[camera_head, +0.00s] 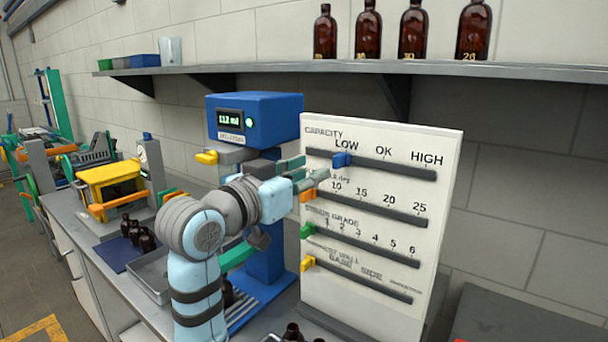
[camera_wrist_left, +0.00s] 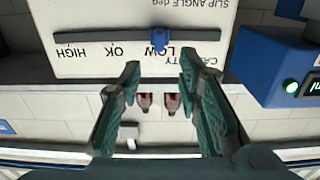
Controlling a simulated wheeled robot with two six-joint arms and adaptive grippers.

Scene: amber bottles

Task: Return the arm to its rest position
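My left arm (camera_head: 205,240) is raised and bent in front of the white slider panel (camera_head: 450,170). My left gripper (camera_head: 306,172) is in front of the panel's upper left part, close to the blue knob (camera_head: 341,159) of the CAPACITY slider. In the left wrist view, which shows the panel upside down, the gripper (camera_wrist_left: 160,68) is open with nothing between its fingers. The blue knob (camera_wrist_left: 159,40) is just past the fingertips, near LOW. I cannot tell whether a finger touches it. My right gripper is not in view.
A blue device (camera_head: 275,118) with a green display stands behind the gripper. Orange (camera_head: 307,195), green (camera_head: 307,230) and yellow (camera_head: 308,263) knobs sit on the lower sliders. A metal tray (camera_head: 150,278) is left of my arm. Amber bottles (camera_head: 368,32) stand on the shelf (camera_head: 480,68).

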